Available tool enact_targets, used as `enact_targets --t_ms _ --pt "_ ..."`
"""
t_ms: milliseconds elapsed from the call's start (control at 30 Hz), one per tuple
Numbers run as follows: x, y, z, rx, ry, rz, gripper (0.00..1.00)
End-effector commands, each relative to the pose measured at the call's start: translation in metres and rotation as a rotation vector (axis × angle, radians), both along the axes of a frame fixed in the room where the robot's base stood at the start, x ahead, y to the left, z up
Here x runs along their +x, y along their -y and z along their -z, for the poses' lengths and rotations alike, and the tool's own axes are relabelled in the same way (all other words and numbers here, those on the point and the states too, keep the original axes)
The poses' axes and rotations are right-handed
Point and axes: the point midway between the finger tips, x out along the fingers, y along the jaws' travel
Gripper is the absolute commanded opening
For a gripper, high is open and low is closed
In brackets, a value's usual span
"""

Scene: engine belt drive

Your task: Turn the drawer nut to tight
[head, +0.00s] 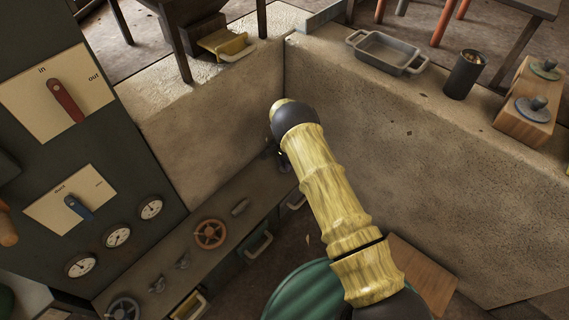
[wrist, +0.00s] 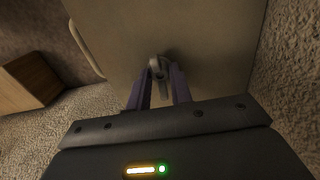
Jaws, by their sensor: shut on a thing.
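In the wrist view, the drawer nut (wrist: 158,69) is a small grey winged nut on the beige drawer front (wrist: 205,40). My gripper (wrist: 160,82) has its two purple fingers on either side of the nut and is shut on it. The fingers hide part of the nut's lower end. No tight or loose mark can be read near it. In the head view, my yellow arm hides most of my gripper and the nut.
A pale handle (wrist: 84,48) and a wooden block (wrist: 30,80) are left of the nut. In the head view, stone walls (head: 430,165) flank my arm. A bench with an orange handwheel (head: 209,234) and a dark panel with a red lever (head: 66,101) stand left.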

Motion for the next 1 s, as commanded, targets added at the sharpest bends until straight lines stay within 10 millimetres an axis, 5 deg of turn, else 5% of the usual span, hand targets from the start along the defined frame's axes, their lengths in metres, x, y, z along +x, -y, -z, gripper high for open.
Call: enact_targets --t_ms 267,300,400,767,1000 --pt "0.001 0.001 0.0 -0.002 0.002 0.001 0.0" --pt "0.001 0.001 0.0 -0.002 0.002 0.001 0.29" --pt "0.001 0.001 0.0 -0.001 0.002 0.0 0.43" --pt "0.001 0.0 -0.006 0.0 0.001 -0.001 0.43" --pt "0.001 0.0 -0.042 0.001 0.003 0.0 0.43"
